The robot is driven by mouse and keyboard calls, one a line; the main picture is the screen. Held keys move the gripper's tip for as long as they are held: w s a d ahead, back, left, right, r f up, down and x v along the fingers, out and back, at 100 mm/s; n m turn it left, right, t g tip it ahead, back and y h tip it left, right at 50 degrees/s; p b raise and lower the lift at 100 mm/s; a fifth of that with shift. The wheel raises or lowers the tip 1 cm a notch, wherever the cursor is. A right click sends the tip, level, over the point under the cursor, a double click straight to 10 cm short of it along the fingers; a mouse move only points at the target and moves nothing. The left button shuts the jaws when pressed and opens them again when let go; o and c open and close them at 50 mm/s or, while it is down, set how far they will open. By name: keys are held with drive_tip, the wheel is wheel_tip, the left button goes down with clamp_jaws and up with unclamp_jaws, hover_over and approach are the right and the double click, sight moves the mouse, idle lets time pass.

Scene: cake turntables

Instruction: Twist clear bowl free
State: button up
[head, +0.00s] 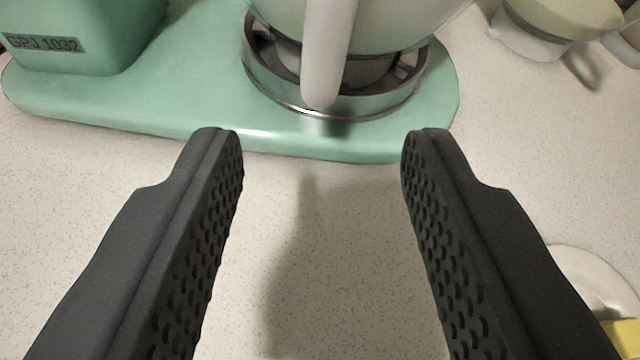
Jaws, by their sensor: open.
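The clear bowl (420,22) is at the top centre of the head view, with only its lower part in frame. It looks pale and see-through. A light grey, upright handle (327,55) stands at its front. The bowl's foot sits inside a metal ring (285,96) on the base of a mint green mixer (160,105). My gripper (321,140) is open and empty. Its two dark, studded fingers are apart, one on each side of the handle's line, and in the picture their tips reach the mixer base's front edge. No contact with the handle shows.
The mixer's column (85,40), labelled "GPJ 1032", rises at the upper left. Cups or bowls (560,20) stand at the upper right. A white plate (592,278) with something yellow (625,332) lies at the lower right. The speckled counter (300,260) between my fingers is clear.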

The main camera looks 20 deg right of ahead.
sight(323, 103)
drive_tip(key=x, duration=0.7)
drive_tip(key=shift+w+d+f, duration=0.1)
drive_tip(key=shift+w, duration=0.2)
clamp_jaws()
drive_tip(key=shift+d+n+y+p, duration=0.55)
drive_tip(key=shift+y+p, duration=0.15)
drive_tip(key=shift+p, duration=4.35)
drive_tip(key=shift+s+f+p, duration=0.1)
drive_tip(key=shift+s+p, duration=0.05)
drive_tip(key=shift+p, duration=1)
drive_tip(key=shift+d+n+y+p, duration=0.35)
drive_tip(key=shift+d+y+p, duration=0.1)
drive_tip(key=shift+p, duration=1.55)
drive_tip(key=shift+s+p, duration=0.1)
drive_tip(key=shift+p, duration=1)
drive_tip(key=shift+d+n+y+p, duration=0.7)
drive_tip(key=shift+y+p, duration=0.15)
drive_tip(key=shift+p, duration=2.15)
